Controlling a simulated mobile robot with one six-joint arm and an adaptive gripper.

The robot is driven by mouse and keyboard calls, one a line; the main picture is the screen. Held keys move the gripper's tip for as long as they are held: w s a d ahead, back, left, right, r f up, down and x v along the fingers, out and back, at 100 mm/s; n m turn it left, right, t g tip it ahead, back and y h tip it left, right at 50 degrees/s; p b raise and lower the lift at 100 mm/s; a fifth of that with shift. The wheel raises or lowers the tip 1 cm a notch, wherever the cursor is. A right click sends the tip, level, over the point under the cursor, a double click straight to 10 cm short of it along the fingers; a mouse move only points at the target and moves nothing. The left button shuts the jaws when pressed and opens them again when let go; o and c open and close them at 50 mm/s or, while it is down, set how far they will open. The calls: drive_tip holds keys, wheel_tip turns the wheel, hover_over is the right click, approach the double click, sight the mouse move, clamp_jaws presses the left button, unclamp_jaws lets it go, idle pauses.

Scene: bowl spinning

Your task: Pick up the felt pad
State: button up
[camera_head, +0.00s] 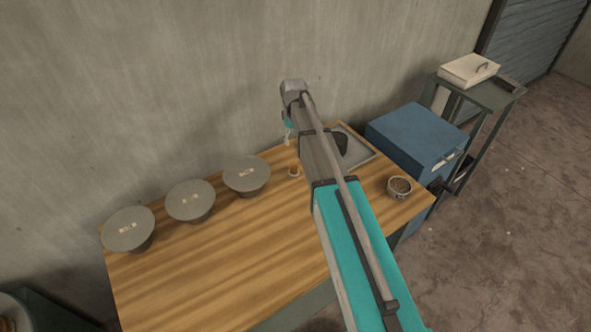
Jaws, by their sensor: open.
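I cannot pick out the felt pad for certain. A dark grey, rounded piece (340,144) lies at a shallow grey tray (362,151) at the back right of the wooden table, partly behind my arm; I cannot tell whether it is the pad. My gripper (288,138) is small in view beyond the arm's far end, above the table's back edge near the wall. It is open, with nothing seen in it, and is mostly hidden by my arm.
Three grey discs on stands (129,229) (190,201) (246,173) line the table's left back. A small brownish item (294,172) stands near my arm. A bowl of brown bits (399,187) sits at right, near a blue cabinet (412,138). The table front (215,265) is clear.

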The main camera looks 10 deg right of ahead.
sight(293, 164)
drive_tip(key=shift+f, duration=0.15)
wheel_tip(293, 164, down, 8)
drive_tip(key=b, duration=0.8)
drive_tip(key=shift+f+b, duration=0.2)
drive_tip(key=shift+b, duration=0.15)
drive_tip(key=shift+s+a+f+b, duration=0.1)
drive_tip(key=shift+a+f+b, duration=0.05)
drive_tip(key=shift+f+b, duration=2.45)
drive_tip(key=shift+c, duration=0.3)
clamp_jaws()
drive_tip(key=shift+r, duration=0.15)
